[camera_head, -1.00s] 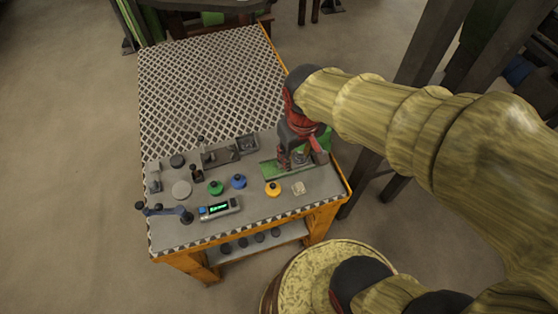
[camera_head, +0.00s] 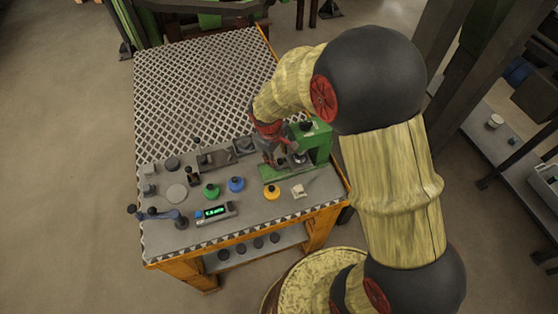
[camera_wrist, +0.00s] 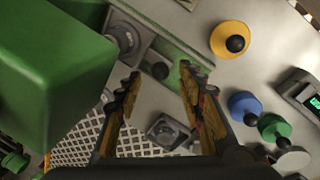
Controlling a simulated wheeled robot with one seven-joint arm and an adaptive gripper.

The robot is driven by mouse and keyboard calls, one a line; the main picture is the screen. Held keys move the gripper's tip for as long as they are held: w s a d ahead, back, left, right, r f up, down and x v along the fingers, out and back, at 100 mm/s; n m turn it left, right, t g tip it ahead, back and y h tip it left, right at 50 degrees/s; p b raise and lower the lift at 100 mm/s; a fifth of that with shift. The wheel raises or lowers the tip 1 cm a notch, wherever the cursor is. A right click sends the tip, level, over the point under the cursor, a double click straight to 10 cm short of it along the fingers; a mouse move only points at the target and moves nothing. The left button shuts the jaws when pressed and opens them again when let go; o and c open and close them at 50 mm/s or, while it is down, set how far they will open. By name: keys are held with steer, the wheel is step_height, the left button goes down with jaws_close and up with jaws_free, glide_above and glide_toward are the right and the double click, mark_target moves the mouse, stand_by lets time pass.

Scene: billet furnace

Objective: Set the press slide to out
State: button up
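The green press (camera_head: 319,141) stands at the right edge of the bench, its green base plate (camera_head: 268,176) reaching left. In the wrist view, the press body (camera_wrist: 45,75) fills the upper left. The press slide (camera_wrist: 143,45) is a grey plate with a round metal piece and a small black knob (camera_wrist: 160,71). My gripper (camera_wrist: 159,73) is open, with its two fingertips on either side of the knob and a visible space on both sides. It also shows in the head view (camera_head: 278,163), beside the press. Whether the fingers reach down to knob height is hard to tell.
Yellow (camera_head: 271,192), blue (camera_head: 236,184) and green (camera_head: 211,191) knobbed weights stand left of the press. A digital display (camera_head: 215,212) and a blue lever (camera_head: 160,213) are at the front left. Grey fixtures (camera_head: 214,158) stand behind. The mesh surface (camera_head: 200,85) is clear.

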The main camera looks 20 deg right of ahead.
steer(key=shift+w+d+f+b, duration=0.1)
steer(key=shift+d+f+b, duration=0.05)
steer(key=shift+f, duration=0.5)
steer(key=shift+w+d+f+b, duration=0.1)
steer(key=shift+f+b, duration=0.05)
steer(key=shift+f, duration=0.45)
steer(key=shift+s, duration=0.1)
steer(key=shift+c, duration=1)
steer(key=c, duration=0.7)
steer(key=shift+a, duration=0.1)
jaws_close()
